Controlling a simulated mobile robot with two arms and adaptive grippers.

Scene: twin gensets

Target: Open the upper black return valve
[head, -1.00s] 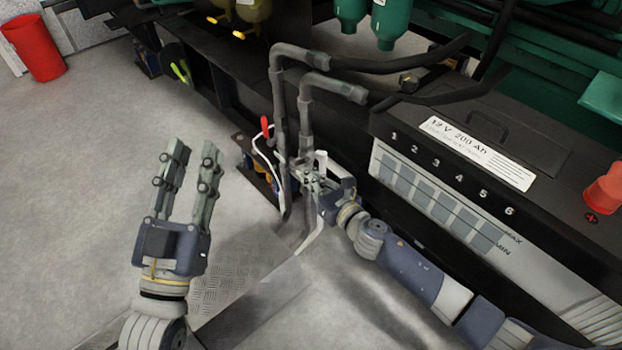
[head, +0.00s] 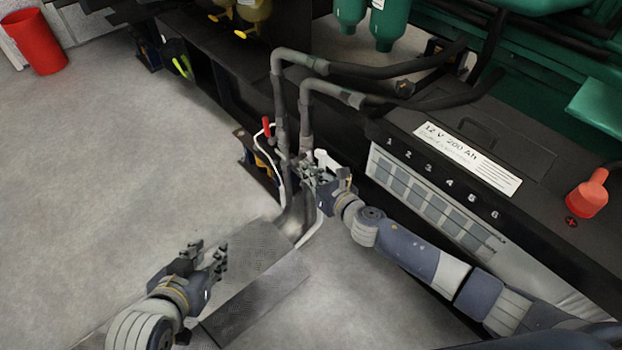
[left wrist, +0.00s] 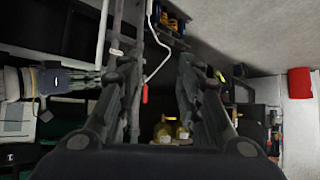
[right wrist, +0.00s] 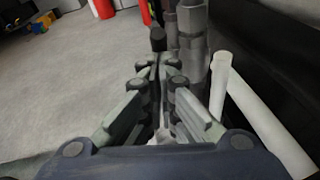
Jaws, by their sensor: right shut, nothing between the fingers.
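Two upright grey pipes (head: 305,112) rise near the middle of the head view. A red-gripped lever (head: 267,127) stands beside them on the left. In the right wrist view a black grip (right wrist: 157,40) stands just beyond my right gripper (right wrist: 160,72), in front of the grey pipe fittings (right wrist: 192,40). My right gripper is shut and empty beside the lower pipes; it also shows in the head view (head: 312,172). I cannot tell whether its fingertips touch the black grip. The valve body is mostly hidden. My left gripper (head: 212,255) is open and empty, low and left of the pipes.
White tubes (right wrist: 262,115) run close to the right of my right gripper. The black battery box (head: 480,150) with a red terminal cap (head: 588,195) stands to the right. A red bin (head: 36,42) stands far left. The left floor is clear.

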